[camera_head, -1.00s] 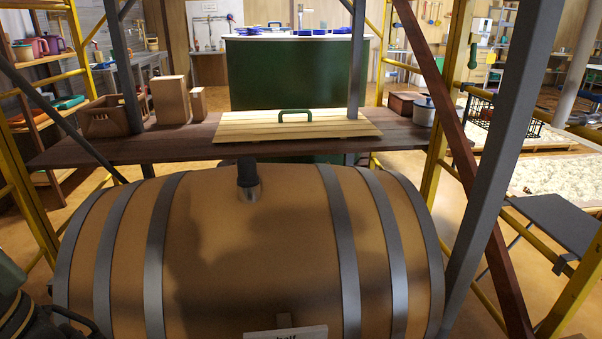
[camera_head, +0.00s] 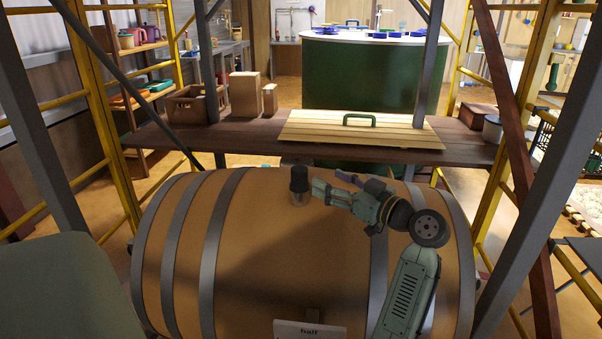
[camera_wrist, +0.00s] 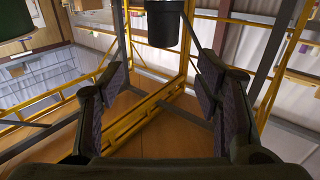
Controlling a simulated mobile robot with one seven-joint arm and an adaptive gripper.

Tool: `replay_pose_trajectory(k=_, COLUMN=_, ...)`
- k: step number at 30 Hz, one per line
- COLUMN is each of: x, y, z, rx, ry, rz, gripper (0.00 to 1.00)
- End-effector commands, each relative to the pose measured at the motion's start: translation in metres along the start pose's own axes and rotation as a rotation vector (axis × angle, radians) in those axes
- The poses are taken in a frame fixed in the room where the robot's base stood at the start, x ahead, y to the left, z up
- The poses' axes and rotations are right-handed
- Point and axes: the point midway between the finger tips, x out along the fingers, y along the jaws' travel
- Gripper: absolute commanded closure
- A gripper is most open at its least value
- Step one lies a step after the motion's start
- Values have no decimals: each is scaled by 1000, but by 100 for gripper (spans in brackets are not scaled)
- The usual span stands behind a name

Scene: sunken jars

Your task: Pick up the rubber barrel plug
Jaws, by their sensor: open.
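The rubber barrel plug (camera_head: 299,180) is a dark, short cylinder standing upright on top of the lying wooden barrel (camera_head: 275,255), with a paler section at its base. My gripper (camera_head: 326,184) is just right of the plug in the head view, pointing left towards it. Its fingers are apart and nothing is between them. In the wrist view, the plug (camera_wrist: 164,26) is a dark cylinder at the top edge, centred between the fingers and beyond their tips. My gripper (camera_wrist: 162,80) is spread wide there. A small gap seems to separate plug and fingers.
A wooden shelf (camera_head: 230,138) behind the barrel holds a slatted lid with a green handle (camera_head: 360,130), a crate (camera_head: 193,104), wooden blocks (camera_head: 244,94) and a pot (camera_head: 492,128). Scaffold posts (camera_head: 572,150) flank the barrel. A green vat (camera_head: 372,75) stands behind.

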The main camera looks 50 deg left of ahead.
Motion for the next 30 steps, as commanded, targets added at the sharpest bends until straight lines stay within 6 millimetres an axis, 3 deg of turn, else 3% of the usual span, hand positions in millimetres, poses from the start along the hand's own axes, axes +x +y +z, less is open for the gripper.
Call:
replay_pose_trajectory(k=5, x=10, y=-2, z=3, rx=7, ry=-6, rz=-34, gripper=42)
replay_pose_trajectory(k=24, x=98, y=-5, z=6, rx=8, ry=-6, rz=-30, gripper=42)
replay_pose_trajectory(k=30, x=105, y=-4, z=9, rx=6, ry=-6, rz=-27, gripper=42)
